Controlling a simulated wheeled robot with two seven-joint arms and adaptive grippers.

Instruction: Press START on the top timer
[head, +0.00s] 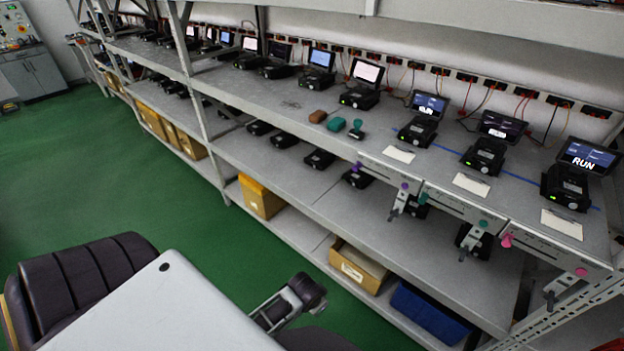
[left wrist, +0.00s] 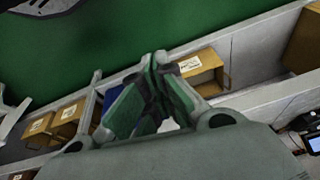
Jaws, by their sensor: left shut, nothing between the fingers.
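Several black units with tilted screens stand on the upper shelf (head: 290,101) in the head view. The nearest one at the right (head: 566,188) shows "RUN" on its screen (head: 590,156). Two similar units, a middle one (head: 485,155) and a farther one (head: 419,131), stand to its left. I cannot tell which thing is the top timer, and no START label is readable. My left gripper (head: 306,290) is low in front of the racks, apart from these units. In the left wrist view its fingers (left wrist: 155,65) are shut and empty. My right gripper is not in view.
White panels with purple (head: 404,187), teal (head: 483,223) and pink (head: 507,240) knobs line the shelf front. A labelled cardboard box (head: 352,271) and blue bin (head: 428,312) sit on the bottom shelf. The green floor (head: 150,200) is clear at left.

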